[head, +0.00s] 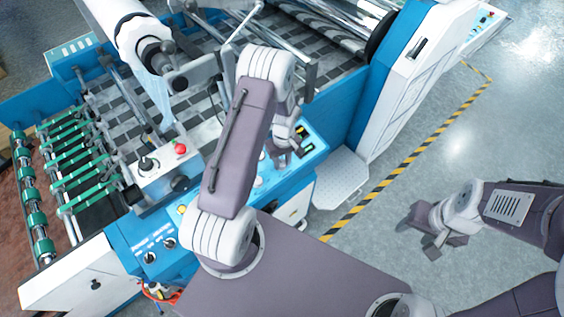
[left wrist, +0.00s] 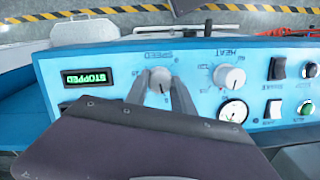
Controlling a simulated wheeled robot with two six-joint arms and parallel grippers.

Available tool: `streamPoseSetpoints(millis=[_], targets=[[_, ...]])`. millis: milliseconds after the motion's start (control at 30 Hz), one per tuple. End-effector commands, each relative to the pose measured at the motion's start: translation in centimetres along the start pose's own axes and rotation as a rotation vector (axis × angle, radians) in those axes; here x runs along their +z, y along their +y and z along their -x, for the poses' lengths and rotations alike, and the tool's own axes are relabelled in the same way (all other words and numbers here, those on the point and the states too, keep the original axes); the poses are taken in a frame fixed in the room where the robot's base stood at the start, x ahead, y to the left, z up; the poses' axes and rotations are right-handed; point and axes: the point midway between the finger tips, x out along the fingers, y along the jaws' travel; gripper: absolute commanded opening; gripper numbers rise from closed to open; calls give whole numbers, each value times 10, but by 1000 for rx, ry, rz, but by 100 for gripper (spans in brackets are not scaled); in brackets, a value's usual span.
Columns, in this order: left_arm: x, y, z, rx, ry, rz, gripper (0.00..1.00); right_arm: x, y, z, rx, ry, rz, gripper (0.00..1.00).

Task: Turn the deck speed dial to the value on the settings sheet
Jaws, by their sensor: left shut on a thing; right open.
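The deck speed dial (left wrist: 159,82) is a pale round knob on the blue control panel (left wrist: 205,62), under an upside-down SPEED label in the left wrist view. My left gripper (left wrist: 160,76) has one finger on each side of this dial and is shut on it. In the head view my left gripper (head: 284,158) is at the panel and my arm hides much of it, including the dial. The dial's exact setting is too small to read. My right gripper (head: 428,236) is open and empty above the floor. I cannot make out a settings sheet.
On the other side are a HEAT knob (left wrist: 229,77), a round gauge (left wrist: 233,112) and several switches. A red button (head: 180,149) stands on a white box. The grey floor (head: 450,150) at right is clear.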

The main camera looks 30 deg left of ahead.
Motion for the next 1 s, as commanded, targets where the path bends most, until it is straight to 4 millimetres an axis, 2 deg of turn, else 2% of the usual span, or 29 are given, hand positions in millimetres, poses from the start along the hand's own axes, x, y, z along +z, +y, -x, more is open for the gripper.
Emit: streamPoseSetpoints(millis=[500, 1000], targets=[[-1, 3, 0, -76, -3, -357, 0, 2, 0, -14, 0, 0, 0, 51], [-1, 3, 1, -101, -6, -468, 0, 2, 0, -17, 0, 0, 0, 51]])
